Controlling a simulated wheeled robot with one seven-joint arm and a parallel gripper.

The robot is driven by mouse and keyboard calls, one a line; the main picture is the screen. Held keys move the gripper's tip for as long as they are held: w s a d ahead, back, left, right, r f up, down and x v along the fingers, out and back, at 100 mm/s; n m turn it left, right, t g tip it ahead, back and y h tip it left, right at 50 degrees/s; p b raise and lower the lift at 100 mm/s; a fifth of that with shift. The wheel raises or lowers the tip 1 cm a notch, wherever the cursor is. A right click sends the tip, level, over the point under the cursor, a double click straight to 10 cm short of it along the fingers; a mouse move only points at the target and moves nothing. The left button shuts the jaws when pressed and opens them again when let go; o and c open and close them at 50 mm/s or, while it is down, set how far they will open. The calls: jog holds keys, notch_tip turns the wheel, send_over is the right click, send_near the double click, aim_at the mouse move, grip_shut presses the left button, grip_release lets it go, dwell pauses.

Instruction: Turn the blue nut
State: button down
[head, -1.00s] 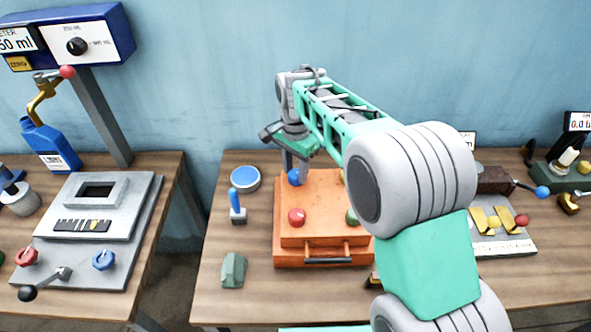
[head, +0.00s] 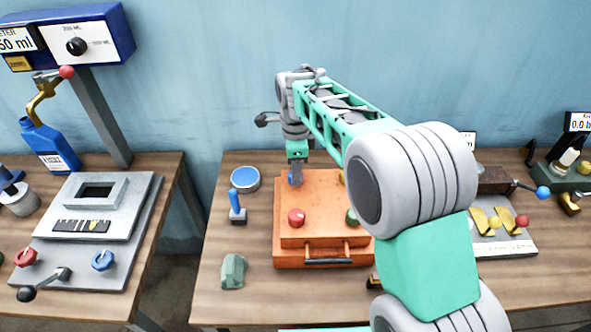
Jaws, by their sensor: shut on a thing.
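The blue nut (head: 291,179) sits at the back left corner of the orange box (head: 327,258). It is partly hidden by my gripper (head: 296,172), which points down over it from above. My gripper is shut on the blue nut, though the fingertips are small and partly hidden in this view. A red nut (head: 296,217) is at the front left of the box top.
Left of the box are a round blue-lidded tin (head: 245,179), a blue-handled tool (head: 236,207) and a grey-green block (head: 233,271). A grey panel with knobs (head: 60,256) stands on the left table. My arm hides the box's right side.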

dwell(0.3)
jog(key=c, duration=0.9)
grip_release()
jog(key=shift+r, duration=0.1)
notch_tip(320, 180, up, 8)
jog(key=shift+a+f+b, duration=0.1)
jog(key=shift+f+b, duration=0.05)
jog(key=shift+b, duration=0.45)
